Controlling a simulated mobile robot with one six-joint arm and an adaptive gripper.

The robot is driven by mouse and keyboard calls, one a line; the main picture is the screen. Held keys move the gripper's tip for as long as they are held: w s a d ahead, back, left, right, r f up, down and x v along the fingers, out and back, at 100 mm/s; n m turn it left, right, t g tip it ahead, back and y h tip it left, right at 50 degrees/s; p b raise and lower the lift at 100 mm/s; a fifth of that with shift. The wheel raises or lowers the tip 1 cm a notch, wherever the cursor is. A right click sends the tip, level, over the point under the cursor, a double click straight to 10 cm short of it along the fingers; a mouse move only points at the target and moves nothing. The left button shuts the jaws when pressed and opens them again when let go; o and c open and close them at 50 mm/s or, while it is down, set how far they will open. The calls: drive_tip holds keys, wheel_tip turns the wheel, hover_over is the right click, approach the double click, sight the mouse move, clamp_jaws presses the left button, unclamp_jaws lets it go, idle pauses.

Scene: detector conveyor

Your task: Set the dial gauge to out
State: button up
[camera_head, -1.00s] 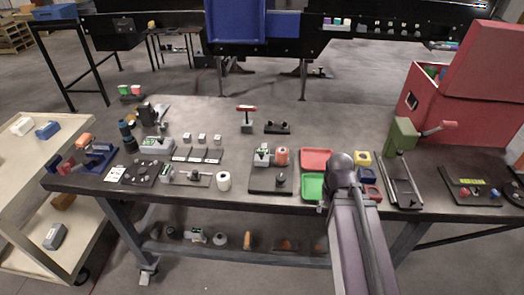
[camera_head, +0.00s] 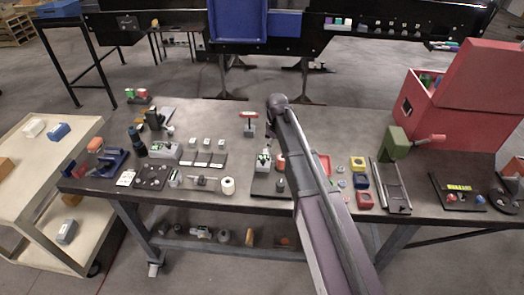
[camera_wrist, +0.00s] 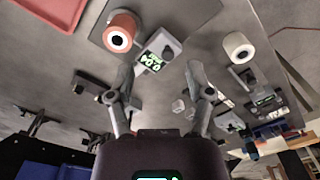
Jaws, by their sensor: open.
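A small grey gauge (camera_head: 264,161) with a green-lit display stands on a dark plate (camera_head: 262,188) at the middle of the bench. I cannot confirm that it is the task's dial gauge, and its out setting is not readable. In the wrist view the gauge (camera_wrist: 158,55) shows lit digits and appears between and beyond my fingertips, beside an orange cylinder (camera_wrist: 122,32) with a white ring. My gripper (camera_wrist: 159,78) is open, with nothing between its fingers.
A white roll (camera_head: 228,186) and other green-display devices (camera_head: 166,151) stand to the left. A red-handled fixture (camera_head: 249,122) stands just behind. A dark rail frame (camera_head: 390,185), green block (camera_head: 394,144) and red box (camera_head: 455,110) are to the right.

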wheel_tip(320, 180, up, 2)
drive_tip(key=n+p, duration=0.1)
drive_tip(key=n, duration=0.1)
hover_over(263, 160)
drive_tip(key=shift+r, duration=0.15)
wheel_tip(263, 160, down, 14)
drive_tip(key=b, duration=1.3)
drive_tip(key=shift+r, duration=0.1)
idle(0.5)
